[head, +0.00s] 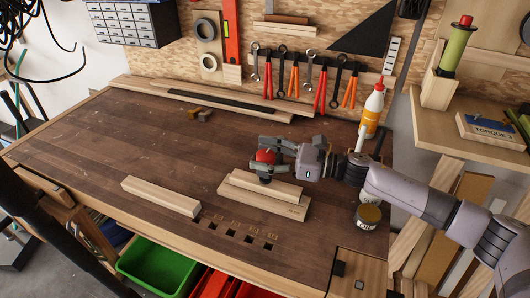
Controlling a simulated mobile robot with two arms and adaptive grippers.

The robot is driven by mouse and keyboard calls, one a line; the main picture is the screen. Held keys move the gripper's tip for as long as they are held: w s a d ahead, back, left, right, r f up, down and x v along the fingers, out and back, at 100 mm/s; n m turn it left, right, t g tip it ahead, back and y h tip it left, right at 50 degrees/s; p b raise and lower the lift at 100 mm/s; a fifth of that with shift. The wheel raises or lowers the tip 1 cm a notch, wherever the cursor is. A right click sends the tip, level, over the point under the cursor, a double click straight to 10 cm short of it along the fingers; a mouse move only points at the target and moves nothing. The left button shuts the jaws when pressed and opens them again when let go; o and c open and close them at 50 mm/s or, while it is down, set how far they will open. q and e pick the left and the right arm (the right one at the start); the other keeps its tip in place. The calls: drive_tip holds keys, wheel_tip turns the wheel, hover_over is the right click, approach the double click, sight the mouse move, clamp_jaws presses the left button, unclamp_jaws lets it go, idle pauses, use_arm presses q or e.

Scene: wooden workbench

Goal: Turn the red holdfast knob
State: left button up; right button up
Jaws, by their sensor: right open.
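The red holdfast knob (264,156) stands at the middle of the wooden workbench (150,150), just behind the stacked light wood pieces (265,187). My right gripper (268,153) reaches in from the right at the knob, with its open fingers on either side of the red part. Whether the fingers touch the knob is too small to tell. The lower part of the holdfast is partly hidden by the gripper and the wood. My left gripper is not in view.
A loose wood block (160,196) lies left of the stack, near a row of square holes. A glue bottle (372,110) and a dark tin (368,217) stand near my right arm. Tools hang on the back wall. The bench's left part is mostly clear.

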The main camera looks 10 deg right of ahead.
drive_tip(key=c, duration=1.2)
drive_tip(key=shift+m+t, duration=0.3)
drive_tip(key=shift+t, duration=0.1)
